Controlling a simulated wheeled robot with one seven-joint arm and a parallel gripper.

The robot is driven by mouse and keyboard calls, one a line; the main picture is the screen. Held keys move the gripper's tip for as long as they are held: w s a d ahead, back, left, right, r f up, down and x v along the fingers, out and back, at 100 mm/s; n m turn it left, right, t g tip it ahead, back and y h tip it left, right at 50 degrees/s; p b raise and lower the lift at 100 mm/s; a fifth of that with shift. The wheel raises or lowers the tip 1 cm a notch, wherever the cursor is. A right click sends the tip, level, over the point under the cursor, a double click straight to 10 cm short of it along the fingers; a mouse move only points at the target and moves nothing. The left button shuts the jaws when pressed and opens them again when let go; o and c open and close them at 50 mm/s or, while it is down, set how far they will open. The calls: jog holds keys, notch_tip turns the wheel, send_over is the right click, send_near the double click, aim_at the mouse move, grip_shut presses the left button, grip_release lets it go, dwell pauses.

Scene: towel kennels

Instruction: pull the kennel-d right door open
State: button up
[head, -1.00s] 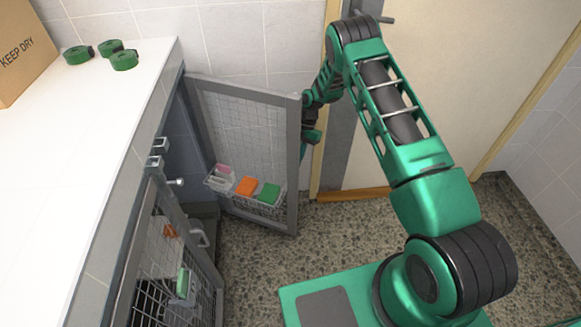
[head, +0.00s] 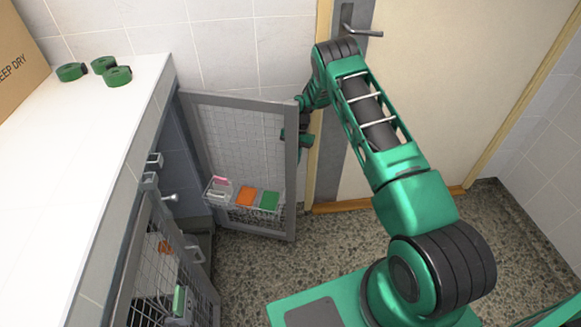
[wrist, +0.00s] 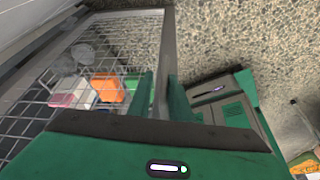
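The far mesh door (head: 292,180), which I take to be the kennel-d right door, has a grey frame and stands wide open from the cabinet; no label is legible. A wire basket (head: 246,214) hangs low on its inner face. My gripper (head: 300,135) is at the door's free edge, at upper-middle height. In the wrist view the green fingers (wrist: 161,97) lie on both sides of the grey door frame (wrist: 164,60) and appear to press on it. The door's outer face and any handle there are hidden.
The white counter (head: 80,150) carries green rolls (head: 104,70) and a carton (head: 20,60). A tiled wall and a room door (head: 440,90) stand behind. Speckled floor (head: 245,270) is clear below the open door.

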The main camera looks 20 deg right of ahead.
jog(key=shift+o, duration=0.8)
jog(key=shift+a, duration=0.2)
jog(key=shift+d, duration=0.25)
jog(key=shift+r, duration=0.1)
